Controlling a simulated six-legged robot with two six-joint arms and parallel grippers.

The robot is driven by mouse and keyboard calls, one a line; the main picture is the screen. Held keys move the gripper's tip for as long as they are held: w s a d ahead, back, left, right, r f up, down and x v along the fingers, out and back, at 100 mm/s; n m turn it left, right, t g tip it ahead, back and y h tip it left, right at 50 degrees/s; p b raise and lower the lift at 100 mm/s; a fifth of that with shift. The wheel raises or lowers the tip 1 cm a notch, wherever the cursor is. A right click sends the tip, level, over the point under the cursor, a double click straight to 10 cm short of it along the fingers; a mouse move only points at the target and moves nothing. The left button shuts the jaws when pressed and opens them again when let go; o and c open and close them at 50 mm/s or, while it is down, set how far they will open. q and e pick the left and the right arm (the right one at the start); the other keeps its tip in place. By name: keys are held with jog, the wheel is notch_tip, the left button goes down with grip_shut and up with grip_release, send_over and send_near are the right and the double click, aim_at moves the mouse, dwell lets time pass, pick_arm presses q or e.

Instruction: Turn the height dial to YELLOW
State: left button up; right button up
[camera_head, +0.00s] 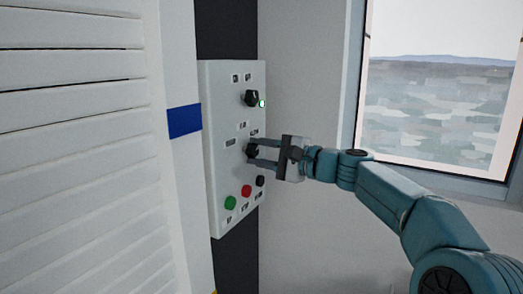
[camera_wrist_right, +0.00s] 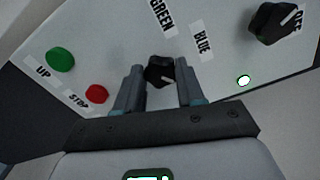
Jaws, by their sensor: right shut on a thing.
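The height dial (camera_head: 251,151) is a black knob in the middle of a white control panel (camera_head: 221,179). My right gripper (camera_head: 258,152) reaches it from the right with its two fingers around it. In the right wrist view the dial (camera_wrist_right: 159,71) sits between the fingertips of my right gripper (camera_wrist_right: 158,77), which is shut on it. A GREEN label (camera_wrist_right: 161,16) and a BLUE label (camera_wrist_right: 202,39) are readable near it. I cannot read a YELLOW label, and the dial's pointer direction is unclear. My left gripper is not in view.
Another black knob (camera_head: 252,98) is above, beside a lit green lamp (camera_head: 262,103). Below are a green UP button (camera_head: 230,203), a red STOP button (camera_head: 246,191) and a black button (camera_head: 260,181). A window (camera_head: 440,85) is at right; a slatted white surface (camera_head: 75,150) is at left.

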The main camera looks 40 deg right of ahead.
jog(key=shift+a+m, duration=0.1)
jog(key=shift+m, duration=0.5)
jog(key=o, duration=1)
jog(key=shift+w, duration=0.1)
jog(key=shift+o, duration=0.2)
jog(key=shift+s+d, duration=0.2)
jog(key=shift+s, duration=0.25)
jog(key=b+v, duration=0.3)
jog(key=v, duration=1.2)
jog(key=shift+s, duration=0.2)
